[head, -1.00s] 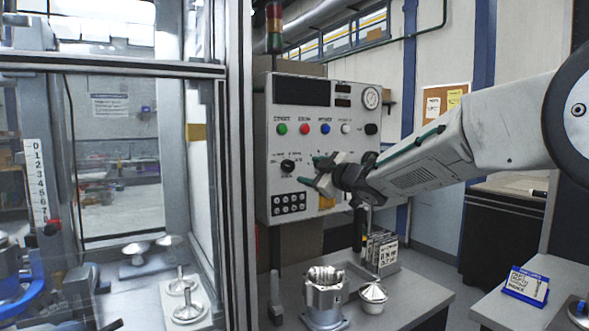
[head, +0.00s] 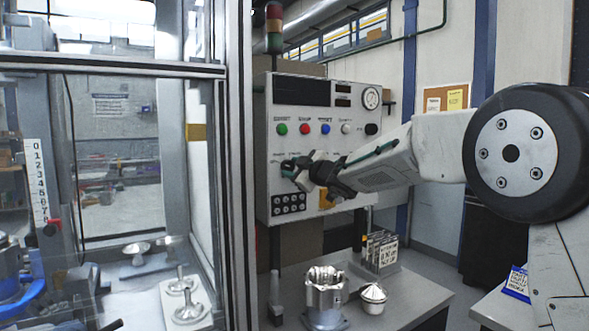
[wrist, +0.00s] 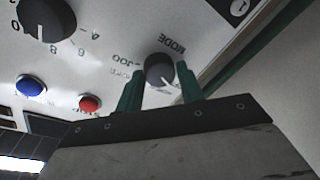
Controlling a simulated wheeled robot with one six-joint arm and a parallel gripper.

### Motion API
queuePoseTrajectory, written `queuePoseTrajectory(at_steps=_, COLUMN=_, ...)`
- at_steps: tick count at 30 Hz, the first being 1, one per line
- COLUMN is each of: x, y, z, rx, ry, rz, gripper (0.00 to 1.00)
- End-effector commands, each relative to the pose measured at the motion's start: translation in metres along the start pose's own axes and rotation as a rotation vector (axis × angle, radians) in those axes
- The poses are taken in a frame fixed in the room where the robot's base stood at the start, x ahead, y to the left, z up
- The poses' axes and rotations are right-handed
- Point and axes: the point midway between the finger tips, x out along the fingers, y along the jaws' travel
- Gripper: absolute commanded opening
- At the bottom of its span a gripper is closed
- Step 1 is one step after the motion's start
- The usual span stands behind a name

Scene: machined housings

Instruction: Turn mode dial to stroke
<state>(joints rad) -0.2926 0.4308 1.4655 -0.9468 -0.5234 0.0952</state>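The mode dial (wrist: 160,69) is a small black knob with a white pointer line, on the pale control panel. In the wrist view the panel lettering is upside down, with "MODE" above right of the dial and "JOG" to its left. The pointer aims to the lower right there; no "stroke" label is readable. My gripper (wrist: 160,85) has its green fingers on either side of the dial, with a narrow gap appearing at each side; contact cannot be made out. In the head view my gripper (head: 292,169) is at the panel and partly covers the dial.
A larger numbered dial (wrist: 45,17), a blue button (wrist: 30,86) and a red button (wrist: 89,103) are close to my gripper. The control panel (head: 268,150) stands beside the glazed enclosure's frame (head: 238,200). A metal housing (head: 325,298) stands on the bench below.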

Motion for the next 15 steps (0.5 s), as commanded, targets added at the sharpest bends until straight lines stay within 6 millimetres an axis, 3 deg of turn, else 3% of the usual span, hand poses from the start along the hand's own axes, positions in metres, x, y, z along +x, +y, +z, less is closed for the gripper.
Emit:
queuePoseTrajectory(at_steps=1, x=-0.0002, y=0.0002, z=0.0001, rx=0.000, ry=0.000, rz=0.000, gripper=0.23)
queuePoseTrajectory(at_steps=3, x=-0.0003, y=0.0003, z=0.0003, rx=0.000, ry=0.000, rz=0.000, gripper=0.12)
queuePoseTrajectory(at_steps=15, x=-0.0005, y=0.0000, z=0.0010, rx=0.063, ry=0.005, rz=0.006, gripper=0.12)
